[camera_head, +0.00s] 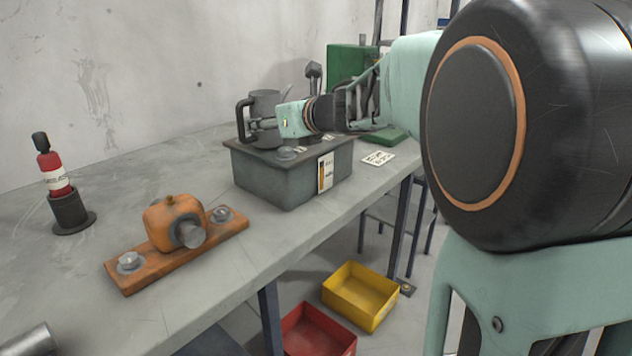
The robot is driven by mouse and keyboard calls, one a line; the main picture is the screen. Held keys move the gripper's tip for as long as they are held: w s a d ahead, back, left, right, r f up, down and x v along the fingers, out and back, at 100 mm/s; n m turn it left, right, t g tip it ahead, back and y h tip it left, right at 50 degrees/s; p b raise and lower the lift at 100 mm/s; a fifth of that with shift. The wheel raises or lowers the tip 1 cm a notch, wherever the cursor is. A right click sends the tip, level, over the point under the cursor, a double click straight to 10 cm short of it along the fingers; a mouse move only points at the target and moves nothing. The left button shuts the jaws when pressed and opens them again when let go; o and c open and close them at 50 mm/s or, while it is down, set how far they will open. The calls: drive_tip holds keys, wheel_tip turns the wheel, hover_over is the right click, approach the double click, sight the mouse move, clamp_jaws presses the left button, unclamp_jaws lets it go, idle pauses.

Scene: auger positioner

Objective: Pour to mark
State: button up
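A grey metal jug (264,101) with a dark handle on its left and a spout towards the upper right stands upright, on or just above the lid of a grey-green box (277,182). My gripper (262,125) reaches in from the right, and its end overlaps the front of the jug near the handle. I cannot tell whether its fingers are closed on the jug. The box has a white label (325,172) with a dark and orange strip on its right front. A small round cap (286,153) sits on its lid. The inside of the jug and box is hidden.
An orange bearing block on a base (175,247) lies nearer on the grey bench (110,189). A red bottle in a dark holder (58,179) stands left. A green machine (350,65) stands behind the box. Yellow (360,296) and red (318,335) bins sit below the bench edge.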

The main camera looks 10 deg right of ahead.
sight(268, 94)
drive_tip(key=shift+r, duration=0.1)
idle(0.3)
wheel_tip(268, 94, up, 6)
drive_tip(key=p, duration=0.5)
idle(0.5)
